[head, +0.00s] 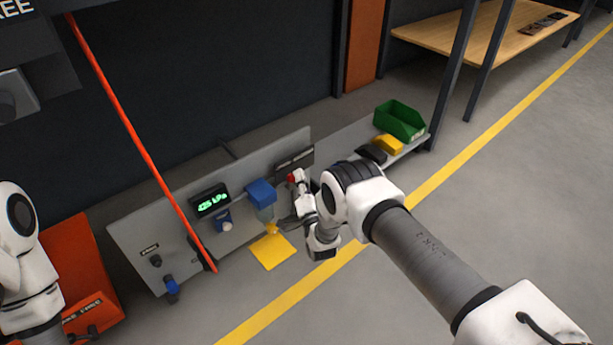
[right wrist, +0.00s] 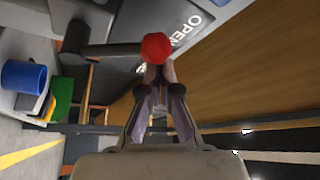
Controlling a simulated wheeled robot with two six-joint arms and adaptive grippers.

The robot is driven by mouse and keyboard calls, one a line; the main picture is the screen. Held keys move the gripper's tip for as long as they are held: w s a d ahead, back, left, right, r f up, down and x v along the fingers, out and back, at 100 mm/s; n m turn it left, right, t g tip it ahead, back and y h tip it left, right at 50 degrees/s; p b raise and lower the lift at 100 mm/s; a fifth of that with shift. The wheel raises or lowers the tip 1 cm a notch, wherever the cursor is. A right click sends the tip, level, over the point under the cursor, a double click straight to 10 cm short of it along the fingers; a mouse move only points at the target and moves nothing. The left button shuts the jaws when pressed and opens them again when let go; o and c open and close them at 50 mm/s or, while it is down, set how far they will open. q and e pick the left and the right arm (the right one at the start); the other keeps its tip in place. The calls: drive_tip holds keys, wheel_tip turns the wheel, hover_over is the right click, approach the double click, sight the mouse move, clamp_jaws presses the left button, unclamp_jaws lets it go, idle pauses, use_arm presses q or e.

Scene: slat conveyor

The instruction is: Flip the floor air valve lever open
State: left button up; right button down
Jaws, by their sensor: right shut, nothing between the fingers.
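The valve lever (right wrist: 108,50) is a dark grey bar ending in a red knob (right wrist: 157,47). In the right wrist view it lies across the top, beside a panel marked "OPEN" (right wrist: 177,30). In the head view the right gripper (head: 300,184) is small and partly hidden by my own wrist. My left gripper is out of view.
The grey panel (head: 130,235) carries a green-digit display (head: 210,201) and a blue-topped unit (head: 261,192). A red sloping bar (head: 140,145) crosses in front. A green bin (head: 400,120) stands on a low shelf behind. Open floor lies right of the yellow line (head: 440,180).

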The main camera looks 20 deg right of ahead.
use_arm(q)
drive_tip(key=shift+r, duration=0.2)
use_arm(e)
drive_tip(key=shift+s+a+f, duration=0.2)
drive_tip(key=shift+a+f, duration=0.05)
drive_tip(key=shift+a, duration=0.3)
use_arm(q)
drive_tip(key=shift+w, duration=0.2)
